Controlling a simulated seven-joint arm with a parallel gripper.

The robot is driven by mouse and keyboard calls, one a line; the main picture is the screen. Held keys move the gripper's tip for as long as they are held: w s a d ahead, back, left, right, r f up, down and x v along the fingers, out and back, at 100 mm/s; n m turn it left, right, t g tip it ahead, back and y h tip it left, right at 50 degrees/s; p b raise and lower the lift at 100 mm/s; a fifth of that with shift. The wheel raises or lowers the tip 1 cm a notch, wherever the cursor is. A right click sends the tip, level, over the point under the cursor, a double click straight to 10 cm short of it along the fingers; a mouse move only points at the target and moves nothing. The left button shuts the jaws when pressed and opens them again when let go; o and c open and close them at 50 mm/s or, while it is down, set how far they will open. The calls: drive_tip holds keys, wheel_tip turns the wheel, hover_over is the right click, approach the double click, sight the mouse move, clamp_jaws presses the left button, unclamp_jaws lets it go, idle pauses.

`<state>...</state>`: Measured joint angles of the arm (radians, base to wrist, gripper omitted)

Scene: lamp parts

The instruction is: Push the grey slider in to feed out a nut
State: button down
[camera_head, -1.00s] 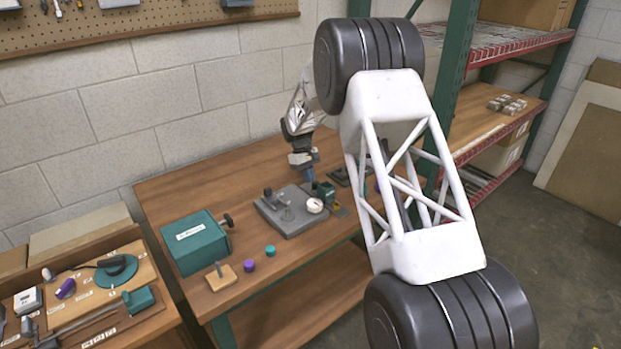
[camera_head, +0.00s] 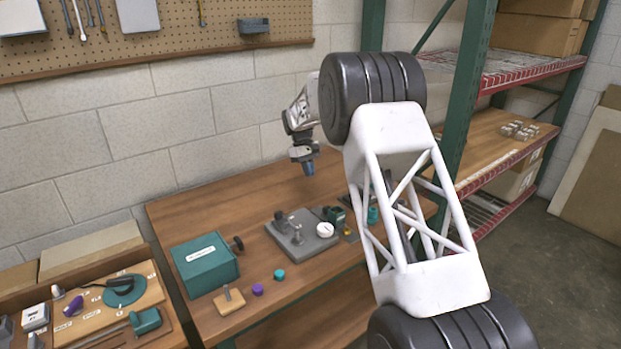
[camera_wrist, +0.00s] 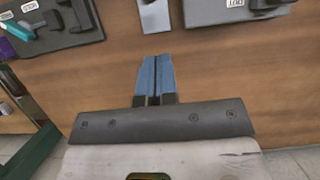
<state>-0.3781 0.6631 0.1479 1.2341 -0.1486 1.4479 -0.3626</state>
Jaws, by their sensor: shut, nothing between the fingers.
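My gripper (camera_head: 309,168) is shut and empty, its blue fingers pointing down above the back part of the wooden table. In the wrist view its fingertips (camera_wrist: 155,60) are together, with nothing between them. A light grey strip (camera_wrist: 155,16) lies just beyond the fingertips, between two dark fixtures. I cannot tell whether this strip is the grey slider. In the head view a small dark green block (camera_head: 335,214) stands beside the grey fixture plate (camera_head: 300,248); I cannot tell whether it is the nut feeder. No nut can be made out.
A teal box (camera_head: 205,265) with a side knob stands at the table's left. A wooden block with a peg (camera_head: 229,300), a purple piece (camera_head: 258,290) and a teal piece (camera_head: 279,274) lie near the front edge. Dark fixtures (camera_wrist: 55,25) (camera_wrist: 235,10) flank the strip.

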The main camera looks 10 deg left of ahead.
idle(0.4)
drive_tip(key=shift+w+a, duration=0.45)
drive_tip(key=shift+w, duration=0.35)
approach(323, 213)
drive_tip(key=f, duration=0.1)
drive_tip(key=w+a+f, duration=0.1)
drive_tip(key=f, duration=0.1)
drive_tip(key=w+f, duration=0.1)
drive_tip(key=shift+w+a+f, duration=0.25)
drive_tip(key=shift+a+f, duration=0.05)
drive_tip(key=shift+f, duration=0.1)
drive_tip(key=shift+s+d, duration=0.65)
drive_tip(key=shift+s+d+f, duration=0.1)
drive_tip(key=shift+s+d, duration=0.65)
